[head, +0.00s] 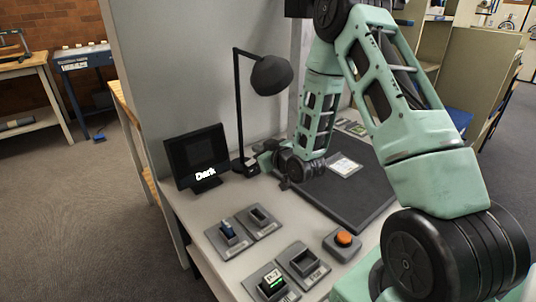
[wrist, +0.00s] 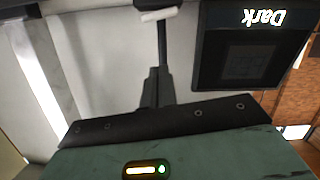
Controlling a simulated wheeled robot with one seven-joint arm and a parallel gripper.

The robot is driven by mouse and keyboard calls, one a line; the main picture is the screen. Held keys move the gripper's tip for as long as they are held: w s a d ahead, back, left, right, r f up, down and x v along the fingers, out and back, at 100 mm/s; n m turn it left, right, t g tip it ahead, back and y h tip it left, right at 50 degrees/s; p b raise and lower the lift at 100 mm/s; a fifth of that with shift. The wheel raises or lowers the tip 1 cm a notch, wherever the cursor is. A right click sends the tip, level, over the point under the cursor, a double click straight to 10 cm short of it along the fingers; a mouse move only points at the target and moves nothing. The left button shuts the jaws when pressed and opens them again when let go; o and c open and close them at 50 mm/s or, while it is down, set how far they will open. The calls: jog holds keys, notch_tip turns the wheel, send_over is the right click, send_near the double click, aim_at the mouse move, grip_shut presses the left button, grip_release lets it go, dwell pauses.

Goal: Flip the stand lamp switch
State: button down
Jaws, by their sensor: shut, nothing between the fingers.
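The black stand lamp (head: 240,110) stands at the back left of the desk, with its round shade (head: 272,75) hanging to the right of its stem. A small dark block with a pale top (head: 251,168) is at its foot; I cannot make out the switch position. My gripper (head: 262,160) is low beside the lamp foot, to the right of the stem, and overlaps it in view. In the wrist view my shut fingers (wrist: 160,50) point up the picture, close to a small white bar (wrist: 158,15). Whether they touch it is unclear.
A small black screen (head: 197,156) reading "Dark" stands left of the lamp; it is upside down in the wrist view (wrist: 250,60). A dark mat (head: 340,205) is to the right.

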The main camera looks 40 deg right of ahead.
aim_at(251, 162)
jog(key=f, duration=0.1)
jog(key=w+f, duration=0.2)
jog(key=shift+w+d+b, duration=0.2)
jog(key=shift+d+b, duration=0.05)
jog(key=shift+b, duration=0.1)
jog(key=shift+d+f, duration=0.15)
jog(key=shift+f, duration=0.6)
